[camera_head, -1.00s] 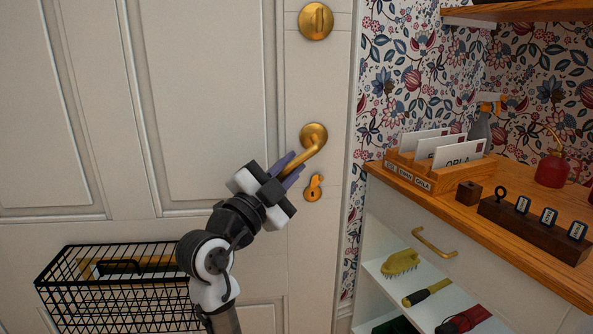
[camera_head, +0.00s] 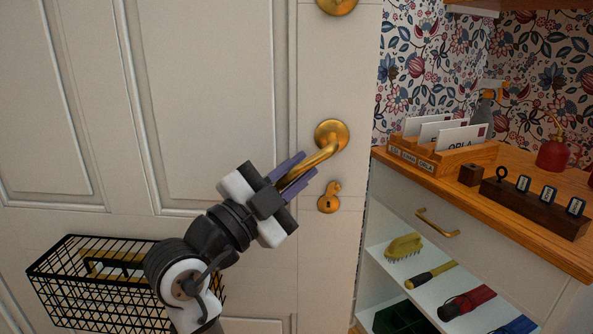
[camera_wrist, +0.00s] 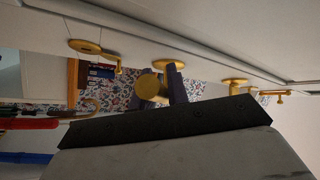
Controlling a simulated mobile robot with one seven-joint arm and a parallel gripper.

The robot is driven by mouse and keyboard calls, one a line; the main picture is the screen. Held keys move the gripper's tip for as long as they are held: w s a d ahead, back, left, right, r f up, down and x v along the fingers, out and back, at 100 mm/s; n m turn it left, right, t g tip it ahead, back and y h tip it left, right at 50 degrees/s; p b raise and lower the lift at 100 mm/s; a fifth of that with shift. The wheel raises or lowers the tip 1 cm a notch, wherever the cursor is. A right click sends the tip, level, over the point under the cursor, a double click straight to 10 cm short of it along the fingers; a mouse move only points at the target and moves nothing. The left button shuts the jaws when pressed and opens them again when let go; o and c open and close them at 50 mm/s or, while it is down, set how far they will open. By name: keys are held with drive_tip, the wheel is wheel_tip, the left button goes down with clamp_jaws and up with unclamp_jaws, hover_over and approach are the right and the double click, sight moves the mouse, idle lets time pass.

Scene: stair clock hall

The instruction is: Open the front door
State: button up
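The front door (camera_head: 205,110) is cream and panelled. Its brass lever handle (camera_head: 318,160) slopes down to the left from a round rose. A brass keyhole plate (camera_head: 329,198) is below it, and a brass thumb-turn (camera_head: 338,3) is cut by the top edge. My gripper (camera_head: 290,174) is at the lever's free end, its purple fingers on either side of it and seemingly closed on it. The wrist view shows the lever's rounded brass end (camera_wrist: 152,89) between the fingers. The door's right edge overlaps the wallpaper and cabinet, so the door looks ajar towards me.
A black wire basket (camera_head: 100,285) hangs on the door at lower left. At right, a cabinet with a wooden top (camera_head: 540,240) carries a letter rack (camera_head: 440,157), a key block (camera_head: 533,207) and a red oil can (camera_head: 553,152). Brushes lie on its shelf (camera_head: 400,277).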

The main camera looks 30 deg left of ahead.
drive_tip(key=o, duration=0.4)
drive_tip(key=shift+f, duration=0.1)
drive_tip(key=b+v, duration=0.1)
drive_tip(key=v, duration=1.3)
drive_tip(key=shift+c, duration=0.4)
